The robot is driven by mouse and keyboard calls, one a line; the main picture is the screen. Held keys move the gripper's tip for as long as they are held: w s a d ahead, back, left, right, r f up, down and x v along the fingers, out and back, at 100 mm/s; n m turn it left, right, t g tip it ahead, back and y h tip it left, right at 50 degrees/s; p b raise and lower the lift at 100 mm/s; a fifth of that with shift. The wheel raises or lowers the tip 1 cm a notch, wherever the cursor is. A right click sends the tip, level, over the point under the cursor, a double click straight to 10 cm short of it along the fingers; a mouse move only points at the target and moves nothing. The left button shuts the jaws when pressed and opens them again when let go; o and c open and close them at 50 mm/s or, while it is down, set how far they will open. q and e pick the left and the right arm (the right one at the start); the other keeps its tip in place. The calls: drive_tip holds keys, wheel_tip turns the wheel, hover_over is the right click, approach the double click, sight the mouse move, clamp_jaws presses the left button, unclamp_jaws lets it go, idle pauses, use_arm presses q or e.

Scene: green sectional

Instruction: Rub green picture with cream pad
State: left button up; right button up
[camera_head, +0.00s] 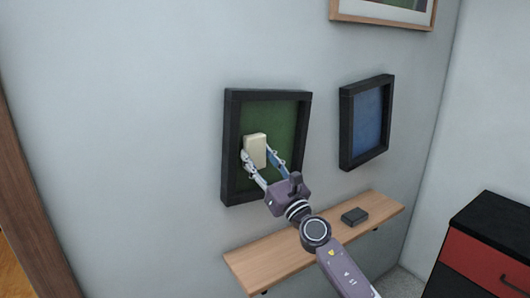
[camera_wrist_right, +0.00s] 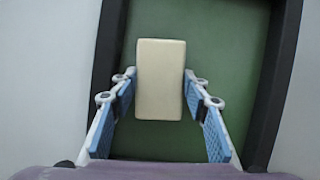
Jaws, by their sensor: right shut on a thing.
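The green picture (camera_head: 283,118) hangs on the wall in a black frame. It fills the background of the right wrist view (camera_wrist_right: 215,35). My right gripper (camera_head: 261,160) is shut on the cream pad (camera_head: 255,148) and holds it in front of the lower left part of the green surface. In the right wrist view the pad (camera_wrist_right: 160,75) stands upright between the fingers (camera_wrist_right: 160,95). I cannot tell whether the pad touches the picture. My left gripper is not in view.
A blue picture (camera_head: 368,123) in a black frame hangs to the right. Below is a wooden shelf (camera_head: 265,259) with a dark block (camera_head: 355,216) on it. A red and black cabinet (camera_head: 480,255) stands at the lower right. A wood-framed picture (camera_head: 385,18) hangs above.

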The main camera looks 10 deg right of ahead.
drive_tip(key=shift+w+d+f+b, duration=0.25)
drive_tip(key=shift+d+f+b, duration=0.05)
drive_tip(key=shift+d+b, duration=0.4)
drive_tip(key=d+b, duration=0.1)
drive_tip(key=w+d+b, duration=0.1)
drive_tip(key=d+b, duration=0.2)
drive_tip(key=shift+w+d+f+b, duration=0.3)
drive_tip(key=shift+w+d+f, duration=0.1)
drive_tip(key=shift+w+d+b, duration=0.2)
drive_tip(key=shift+d+b, duration=0.35)
drive_tip(key=shift+d, duration=0.2)
drive_tip(key=shift+r, duration=0.1)
drive_tip(key=shift+s+d+p, duration=0.2)
drive_tip(key=shift+s+p, duration=0.25)
drive_tip(key=shift+p, duration=0.2)
drive_tip(key=p, duration=0.2)
approach(276, 146)
wheel_tip(276, 146, up, 2)
drive_tip(key=shift+s+r, duration=0.1)
